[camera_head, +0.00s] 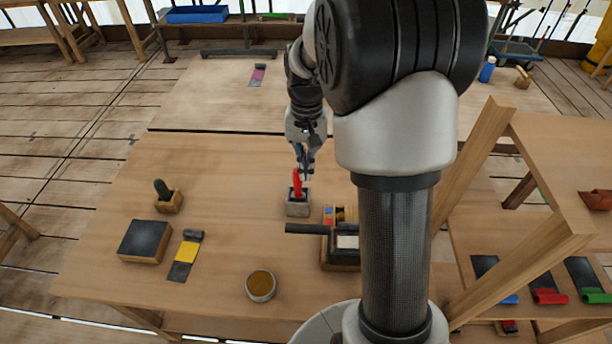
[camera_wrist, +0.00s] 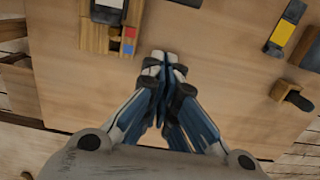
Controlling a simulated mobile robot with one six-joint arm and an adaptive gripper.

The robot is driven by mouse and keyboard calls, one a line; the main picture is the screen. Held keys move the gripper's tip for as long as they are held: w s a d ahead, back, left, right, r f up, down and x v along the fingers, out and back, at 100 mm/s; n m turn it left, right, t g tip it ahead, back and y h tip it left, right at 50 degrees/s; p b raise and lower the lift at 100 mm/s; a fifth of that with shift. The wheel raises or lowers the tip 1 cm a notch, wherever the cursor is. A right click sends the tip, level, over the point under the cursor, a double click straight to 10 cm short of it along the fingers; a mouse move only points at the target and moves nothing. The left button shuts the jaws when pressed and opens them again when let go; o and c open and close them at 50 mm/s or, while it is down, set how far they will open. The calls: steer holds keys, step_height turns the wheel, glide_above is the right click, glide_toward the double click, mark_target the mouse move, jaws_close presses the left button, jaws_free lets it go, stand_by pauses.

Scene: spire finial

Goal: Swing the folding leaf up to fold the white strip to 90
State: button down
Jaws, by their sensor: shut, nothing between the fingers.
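The folder (camera_head: 341,262) is a wooden-based block with dark parts near the front middle of the bench, partly hidden behind my arm. The white strip (camera_head: 347,242) lies flat on its top. A dark bar (camera_head: 305,228) sticks out to its left; I cannot tell for sure whether it belongs to the folding leaf. The folder (camera_wrist: 95,38) also shows at the top left of the wrist view, with the white strip (camera_wrist: 110,4) at the frame edge. My gripper (camera_head: 307,172) is shut and empty, beyond the folder, close to a red-handled tool. It shows shut in the wrist view (camera_wrist: 165,62).
The red tool (camera_head: 297,183) stands in a grey block (camera_head: 298,207). A bowl (camera_head: 260,286), a yellow-and-dark strip (camera_head: 186,254), a dark-topped block (camera_head: 144,241) and a small wooden holder (camera_head: 168,199) stand to the left. A wooden frame (camera_head: 520,265) rises on the right.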

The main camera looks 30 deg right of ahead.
step_height(320, 180, down, 13)
steer(key=s+t+b, duration=0.1)
steer(key=b, duration=0.6)
steer(key=shift+h, duration=0.4)
steer(key=s+a+r, duration=0.2)
steer(key=s, duration=0.1)
steer(key=shift+s+a+r+b, duration=0.15)
steer(key=shift+s+a+b, duration=0.05)
steer(key=shift+a+b, duration=0.15)
